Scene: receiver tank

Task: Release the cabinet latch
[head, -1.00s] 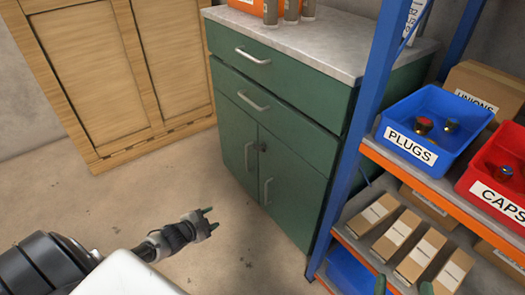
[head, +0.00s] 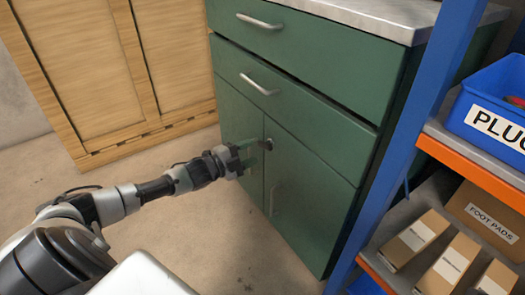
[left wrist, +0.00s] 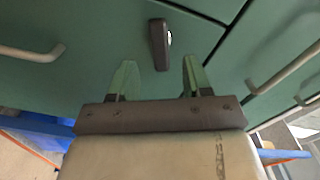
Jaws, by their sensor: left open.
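The green cabinet (head: 310,165) has two drawers above two doors. The cabinet latch (head: 268,142) is a small dark piece near the top of the gap between the doors. In the left wrist view the latch (left wrist: 158,45) is a dark handle with a bright round lock beside it. My left gripper (head: 252,158) is open in front of the doors, close to the latch. In the left wrist view its two green fingertips (left wrist: 158,75) stand apart, with the latch beyond and between them, apparently not touched. My right gripper is not in view.
A blue shelf post (head: 405,140) stands right of the cabinet, with a blue PLUGS bin (head: 490,118) and several cartons (head: 447,262) on the shelves. Wooden doors (head: 100,70) stand at the left. The floor (head: 215,240) before the cabinet is clear.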

